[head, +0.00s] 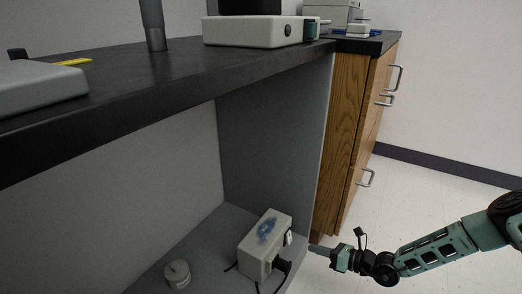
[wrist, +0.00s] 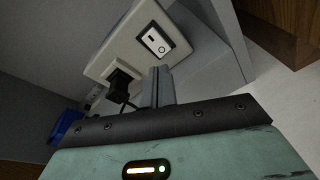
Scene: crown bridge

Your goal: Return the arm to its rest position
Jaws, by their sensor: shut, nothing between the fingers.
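My gripper (head: 318,249) is at the lower right in the head view, at the end of my green arm, by the open front of the recess under the bench. Its fingers (wrist: 158,88) show shut and empty in the wrist view. They point toward a beige box (head: 265,243) with a blue mark on top, which stands on the grey recess floor. In the wrist view the box (wrist: 118,52) shows its rocker switch and a black plug. I cannot tell whether the fingertips touch the box.
A small pale cylinder (head: 177,274) stands left of the box. The black bench top (head: 150,72) overhangs the recess. A grey side panel (head: 275,140) and wooden cabinets (head: 348,130) with metal handles stand beside it. Pale floor (head: 425,190) to the right is clear.

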